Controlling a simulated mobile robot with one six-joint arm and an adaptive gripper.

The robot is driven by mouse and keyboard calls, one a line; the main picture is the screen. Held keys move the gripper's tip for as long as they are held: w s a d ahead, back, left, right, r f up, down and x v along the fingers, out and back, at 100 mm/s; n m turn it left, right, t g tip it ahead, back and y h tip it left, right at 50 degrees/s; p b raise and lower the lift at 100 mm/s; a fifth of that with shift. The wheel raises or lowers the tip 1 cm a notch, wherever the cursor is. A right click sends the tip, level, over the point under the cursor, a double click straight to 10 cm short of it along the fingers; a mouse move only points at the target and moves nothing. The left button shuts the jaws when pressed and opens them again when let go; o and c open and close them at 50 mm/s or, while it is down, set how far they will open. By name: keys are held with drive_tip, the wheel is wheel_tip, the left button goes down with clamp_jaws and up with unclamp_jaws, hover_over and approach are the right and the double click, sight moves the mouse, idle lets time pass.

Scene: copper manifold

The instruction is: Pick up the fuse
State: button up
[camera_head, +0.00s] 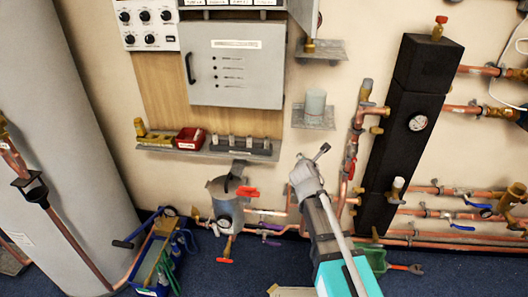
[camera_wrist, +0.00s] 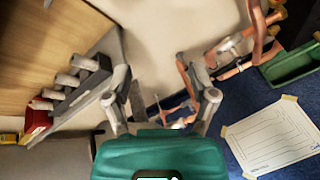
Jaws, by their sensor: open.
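Several small grey cylinders, which may be the fuses, stand in a row on the wall shelf (camera_head: 165,149) below the grey electrical box. In the wrist view, similar pale grey cylinders (camera_wrist: 67,80) stick out from a dark strip at the left. I cannot tell for certain which one is the fuse. My gripper (camera_wrist: 152,68) is open, with its fingers spread and nothing between them. In the head view my gripper (camera_head: 320,152) is to the right of the shelf, apart from it.
A red bin (camera_head: 189,138) and a yellow item (camera_head: 140,128) share the shelf. The grey box (camera_head: 235,85) hangs above it. A grey vessel (camera_head: 228,207) with a red handle stands below. Copper pipes and a black manifold (camera_head: 408,130) are at the right. A sheet (camera_wrist: 270,137) lies on the blue floor.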

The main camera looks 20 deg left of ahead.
sight(267, 144)
drive_tip(key=s+a+n+t+y+b, duration=0.1)
drive_tip(key=s+a+n+y+b, duration=0.1)
drive_tip(key=a+n, duration=0.7)
drive_tip(key=a+y+b, duration=0.1)
drive_tip(key=a+y, duration=0.1)
drive_tip(key=a, duration=0.2)
drive_tip(key=shift+a+f+n+y+b, duration=0.15)
drive_tip(key=shift+f+n+y+b, duration=0.15)
drive_tip(key=shift+f+b, duration=0.1)
drive_tip(key=shift+b+x, duration=0.85)
drive_tip(key=shift+x, duration=3.4)
drive_tip(key=shift+r, duration=0.15)
drive_tip(key=shift+b+x, duration=0.6)
drive_tip(key=shift+x, duration=2.05)
clamp_jaws()
